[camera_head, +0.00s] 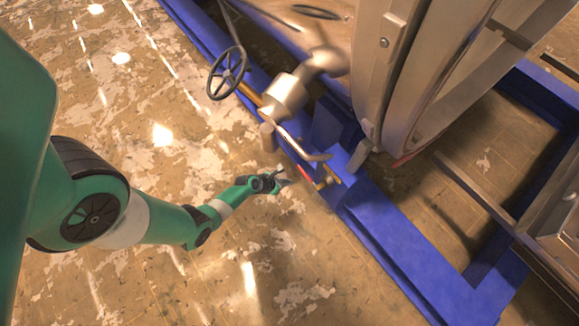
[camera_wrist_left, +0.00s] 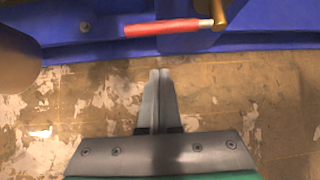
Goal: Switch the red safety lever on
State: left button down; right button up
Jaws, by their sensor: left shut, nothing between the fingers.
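The red safety lever (camera_head: 304,173) is a short red handle beside the blue frame, near the middle of the head view. In the left wrist view the red lever (camera_wrist_left: 163,28) lies about level across the blue beam, its right end joined by a pale rod to a brass fitting (camera_wrist_left: 220,14). My left gripper (camera_head: 284,182) is just left of the lever in the head view. In the left wrist view its fingers (camera_wrist_left: 159,74) are shut together, empty, and point toward the lever with a gap between. My right gripper is not in view.
The blue frame (camera_head: 400,252) runs diagonally beside the lever. A metal pipe with a valve body (camera_head: 285,95) and a black handwheel (camera_head: 227,73) stand above it. The large round chamber (camera_head: 420,70) is at upper right. The worn floor (camera_head: 290,260) around my left arm is clear.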

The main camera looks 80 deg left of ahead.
aim_at(305, 174)
pick_arm(q)
jog(key=b+x, duration=0.7)
jog(key=x, duration=0.1)
jog(key=shift+w+a+r+p, duration=0.15)
jog(key=shift+r+p, duration=0.2)
jog(key=shift+r, duration=0.25)
jog(key=shift+w+a+r+p, duration=0.1)
jog(key=shift+r+p, duration=0.2)
jog(key=shift+r, duration=0.3)
jog(key=shift+w+a+r+p, duration=0.15)
jog(key=shift+r+p, duration=0.2)
jog(key=shift+r, duration=0.25)
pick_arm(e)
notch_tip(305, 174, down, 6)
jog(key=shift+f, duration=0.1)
